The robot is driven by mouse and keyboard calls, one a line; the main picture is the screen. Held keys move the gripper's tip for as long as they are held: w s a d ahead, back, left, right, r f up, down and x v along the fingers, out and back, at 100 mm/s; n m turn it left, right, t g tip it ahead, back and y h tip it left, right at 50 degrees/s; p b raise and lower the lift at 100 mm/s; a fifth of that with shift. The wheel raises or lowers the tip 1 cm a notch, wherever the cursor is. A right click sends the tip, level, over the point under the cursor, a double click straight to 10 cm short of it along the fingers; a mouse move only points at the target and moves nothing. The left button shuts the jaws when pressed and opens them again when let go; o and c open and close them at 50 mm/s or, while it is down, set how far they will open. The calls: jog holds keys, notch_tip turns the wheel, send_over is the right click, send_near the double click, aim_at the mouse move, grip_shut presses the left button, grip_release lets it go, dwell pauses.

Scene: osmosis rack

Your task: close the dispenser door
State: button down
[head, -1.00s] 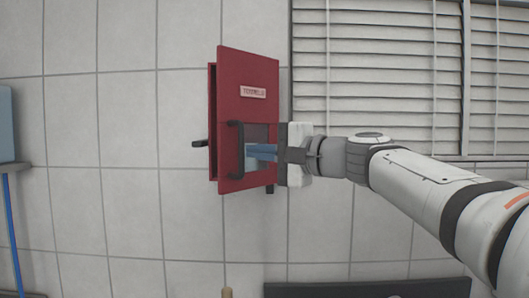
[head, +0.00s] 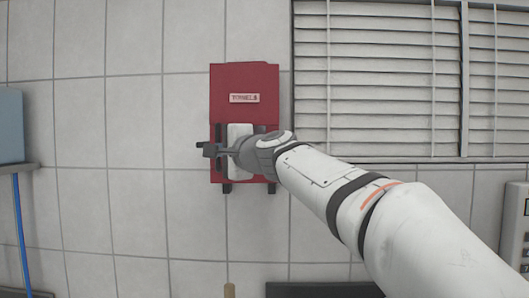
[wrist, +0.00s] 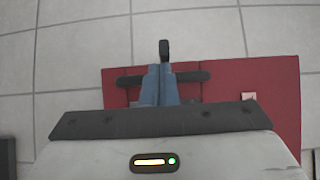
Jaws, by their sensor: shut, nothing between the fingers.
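The red dispenser (head: 228,82) hangs on the tiled wall. Its red door lies flat against the body in the head view, facing me, with a pale label on its upper part. A black handle (wrist: 193,77) runs along the door edge in the wrist view, and its end shows in the head view (head: 219,133). My gripper (wrist: 160,70) is shut and empty, with its blue fingers across the handle; I cannot tell if they touch it. A small black latch-like part (wrist: 164,50) sticks out past the door edge. My wrist hides the lower door.
A blind-covered window (head: 380,80) is to the right of the dispenser. A blue panel on a ledge (head: 12,125) and a blue pole (head: 20,230) stand at the far left. The wall (head: 130,130) left of the dispenser is bare.

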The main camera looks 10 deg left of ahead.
jog(key=shift+x, duration=1.15)
jog(key=shift+w+d, duration=0.2)
jog(key=s+d+b, duration=0.3)
jog(key=s+d, duration=0.1)
jog(key=s, duration=1)
jog(key=s+d+f+n+g+h, duration=0.1)
jog(key=d+f+n+h, duration=0.15)
jog(key=d+f, duration=0.5)
jog(key=s+d+f+n+g+h, duration=0.1)
jog(key=d+f+g+h, duration=0.2)
jog(key=f, duration=0.8)
jog(key=s+d+f+n+h, duration=0.2)
jog(key=d+f+h, duration=0.1)
jog(key=d+f, duration=0.5)
jog(key=s+d+f+n+g+h, duration=0.1)
jog(key=s+d+f+g+h, duration=0.1)
jog(key=s+d+f, duration=0.4)
jog(key=s+d+f+n+g+h, duration=0.2)
jog(key=s+d+f, duration=0.4)
jog(key=f, duration=0.7)
jog(key=shift+s+d+f+g, duration=0.25)
jog(key=shift+s+g, duration=0.55)
jog(key=shift+s, duration=0.3)
